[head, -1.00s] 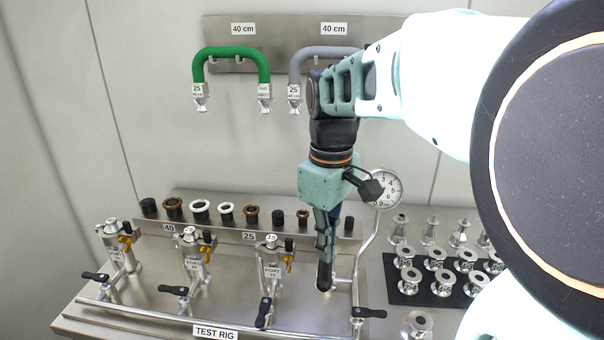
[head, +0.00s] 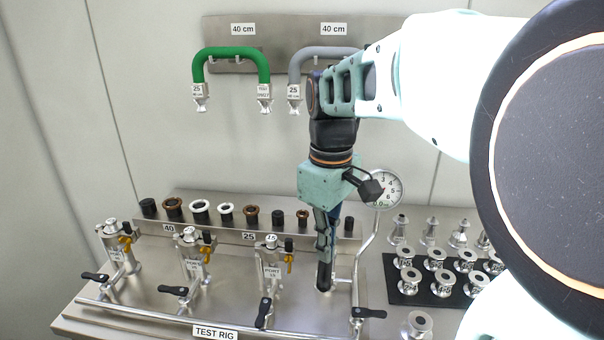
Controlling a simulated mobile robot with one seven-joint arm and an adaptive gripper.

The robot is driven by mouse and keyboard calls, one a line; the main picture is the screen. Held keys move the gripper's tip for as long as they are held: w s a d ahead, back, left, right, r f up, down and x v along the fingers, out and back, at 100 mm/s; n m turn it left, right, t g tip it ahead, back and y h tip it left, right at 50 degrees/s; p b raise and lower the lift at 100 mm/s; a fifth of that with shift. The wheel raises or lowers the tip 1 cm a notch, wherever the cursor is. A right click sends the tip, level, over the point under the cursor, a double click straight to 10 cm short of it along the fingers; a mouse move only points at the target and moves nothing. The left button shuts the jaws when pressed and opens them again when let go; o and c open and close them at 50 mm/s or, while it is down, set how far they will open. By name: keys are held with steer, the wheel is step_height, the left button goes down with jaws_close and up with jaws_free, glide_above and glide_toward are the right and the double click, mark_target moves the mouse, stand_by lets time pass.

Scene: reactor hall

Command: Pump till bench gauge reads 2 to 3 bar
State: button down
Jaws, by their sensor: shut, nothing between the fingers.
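My gripper (head: 324,280) points straight down at the right part of the test rig bench, its fingers shut, with a small round fitting at their tips. I cannot tell whether the fingertips touch it. The bench gauge (head: 384,189) is a white round dial on a bent pipe just right of my gripper. My wrist covers its left part, with the needle and the low numbers; 3 to 6 can be made out, but the reading cannot. No pump handle can be told apart; my gripper may hide it.
Ports with black-handled valves (head: 265,312) stand left of my gripper along a front pipe; another black handle (head: 368,313) is at its right. A rack of rings (head: 199,210) is behind. Fittings lie on a black mat (head: 411,296). Green (head: 232,52) and grey hoses hang on the wall.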

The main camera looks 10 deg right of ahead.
steer(key=shift+f+b, duration=2.7)
steer(key=shift+f, duration=1.2)
step_height(320, 180, up, 7)
steer(key=p, duration=0.6)
steer(key=shift+f, duration=0.25)
